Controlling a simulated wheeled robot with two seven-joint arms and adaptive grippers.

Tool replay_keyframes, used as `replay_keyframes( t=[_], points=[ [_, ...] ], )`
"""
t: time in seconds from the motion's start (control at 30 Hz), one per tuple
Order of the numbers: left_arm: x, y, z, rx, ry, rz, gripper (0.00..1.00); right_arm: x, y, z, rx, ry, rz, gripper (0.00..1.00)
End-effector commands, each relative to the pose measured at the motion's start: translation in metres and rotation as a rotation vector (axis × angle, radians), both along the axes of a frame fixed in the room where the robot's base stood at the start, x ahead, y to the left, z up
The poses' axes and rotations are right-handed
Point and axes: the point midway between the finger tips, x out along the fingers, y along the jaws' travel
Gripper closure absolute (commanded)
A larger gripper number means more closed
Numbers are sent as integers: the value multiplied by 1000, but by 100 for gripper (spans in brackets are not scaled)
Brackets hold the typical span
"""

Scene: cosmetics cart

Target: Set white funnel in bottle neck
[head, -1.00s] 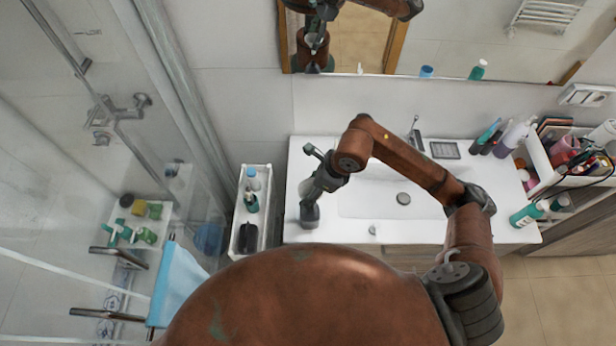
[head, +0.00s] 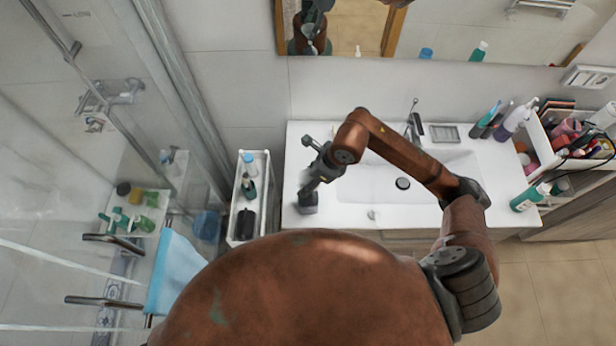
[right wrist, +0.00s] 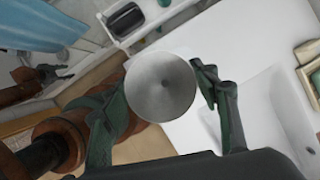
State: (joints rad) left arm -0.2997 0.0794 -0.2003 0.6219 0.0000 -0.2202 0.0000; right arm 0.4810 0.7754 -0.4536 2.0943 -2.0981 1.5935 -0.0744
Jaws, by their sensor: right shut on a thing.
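The white funnel (right wrist: 162,87) is between the fingers of my right gripper in the right wrist view, its round mouth facing the camera and its small hole near the middle. In the head view my right gripper (head: 307,175) is above the left end of the washbasin counter, with a pale blur of the funnel between its fingers. A dark green bottle (head: 249,187) stands on the narrow white cart (head: 262,215), to the left of the gripper and apart from it. Its neck is too small to make out. My left gripper is not in view.
A bottle with a blue cap (head: 248,163) and a dark item (head: 245,224) share the cart. The white counter (head: 330,217) has a sink and faucet. Toiletries crowd its right end. A glass shower screen and light blue towel (head: 175,272) are at left.

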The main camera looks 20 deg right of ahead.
Motion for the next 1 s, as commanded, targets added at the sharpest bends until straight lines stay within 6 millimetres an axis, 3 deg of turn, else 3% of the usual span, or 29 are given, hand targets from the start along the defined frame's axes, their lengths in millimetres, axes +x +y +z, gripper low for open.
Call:
replay_keyframes(
  t=[1.0],
  points=[
    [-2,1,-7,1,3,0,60,1,2,-1,0,0,0,61]
  ],
)
